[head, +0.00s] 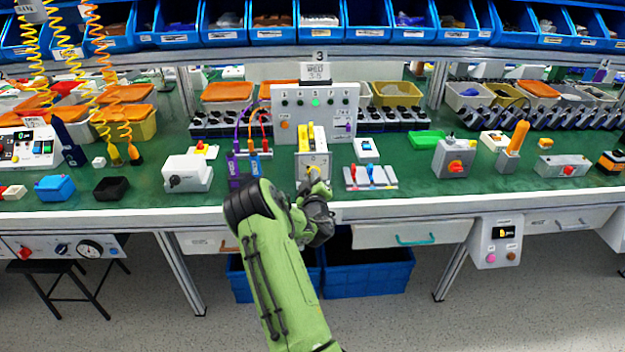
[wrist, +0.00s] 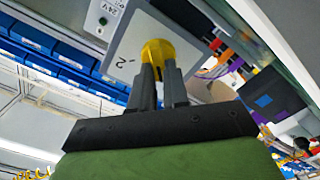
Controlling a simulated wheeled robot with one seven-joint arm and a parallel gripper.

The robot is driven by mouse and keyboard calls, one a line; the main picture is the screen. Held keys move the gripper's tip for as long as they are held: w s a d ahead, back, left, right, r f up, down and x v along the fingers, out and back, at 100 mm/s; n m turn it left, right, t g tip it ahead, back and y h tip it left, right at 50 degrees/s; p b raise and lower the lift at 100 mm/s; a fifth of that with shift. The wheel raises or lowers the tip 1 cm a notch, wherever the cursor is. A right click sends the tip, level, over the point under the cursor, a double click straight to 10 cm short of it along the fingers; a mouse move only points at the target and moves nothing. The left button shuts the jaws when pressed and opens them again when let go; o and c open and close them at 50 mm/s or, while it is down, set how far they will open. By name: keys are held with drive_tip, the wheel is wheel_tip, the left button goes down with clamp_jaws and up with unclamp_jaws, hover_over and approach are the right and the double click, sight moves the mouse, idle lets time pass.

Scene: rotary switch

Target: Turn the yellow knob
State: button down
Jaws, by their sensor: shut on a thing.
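The yellow knob (wrist: 158,49) sits on a light grey plate (wrist: 125,55) with a dark "2" mark beside it, in the wrist view. My gripper (wrist: 159,70) has its two dark fingers closed on the knob's near side. In the head view my gripper (head: 314,180) is at the front of a small grey box (head: 313,160) near the table's front edge. The knob is mostly hidden there by the gripper.
A switch block with red and blue levers (head: 370,178) stands close to the right. A white box with a black knob (head: 187,174) is to the left. A grey panel with buttons (head: 315,105) stands behind. Blue bins (head: 370,270) are under the table.

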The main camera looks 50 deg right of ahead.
idle(0.6)
drive_tip(key=c, duration=1.1)
unclamp_jaws()
drive_tip(key=shift+f, duration=0.1)
